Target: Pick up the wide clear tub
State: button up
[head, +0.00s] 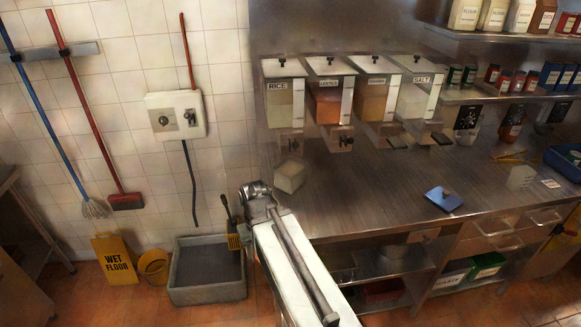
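Two pale, see-through containers stand on the steel counter, and I cannot tell for sure which is the wide clear tub. One boxy clear tub (290,175) is at the counter's left end, near the wall. A second clear container (521,177) is far to the right. My arm reaches up from the bottom middle, and its dark end (257,194) is left of and a little below the left tub, apart from it in the picture. I cannot make out fingertips there, or anything held.
Labelled dispensers (340,95) hang above the counter (375,185). A blue item (443,198) lies near its front edge. The counter's middle is mostly clear.

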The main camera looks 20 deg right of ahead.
aim_at(289, 173)
jog(key=z, duration=0.3)
jog(key=i, duration=0.85)
jog(key=u, duration=3.25)
